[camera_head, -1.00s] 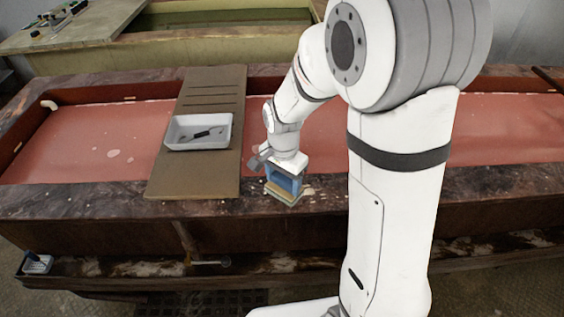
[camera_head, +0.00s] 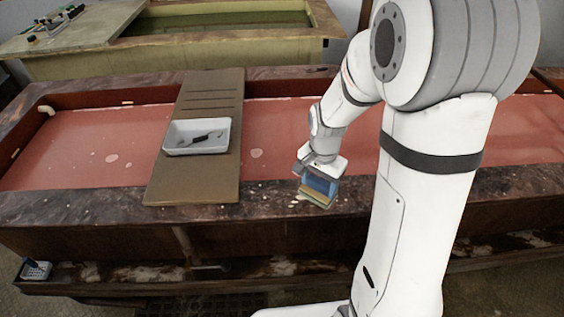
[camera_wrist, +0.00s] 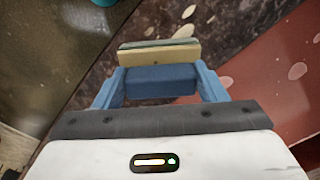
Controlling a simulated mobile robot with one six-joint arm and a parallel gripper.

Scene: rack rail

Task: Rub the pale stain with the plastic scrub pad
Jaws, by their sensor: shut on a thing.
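My gripper (camera_head: 318,184) has blue fingers and is shut on the plastic scrub pad (camera_head: 315,199), a tan block with a greenish layer. The pad also shows in the wrist view (camera_wrist: 158,54), held flat across the fingertips. It is over the dark, mottled front rim of the red basin; I cannot tell whether it touches the rim. Pale patches, likely the pale stain (camera_wrist: 184,31), lie on the dark rim just beyond the pad in the wrist view. In the head view the pad and gripper hide part of that spot.
A brown board (camera_head: 165,190) bridges the red basin (camera_head: 80,140) left of my gripper, with a white tray (camera_head: 171,145) holding a dark tool on it.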

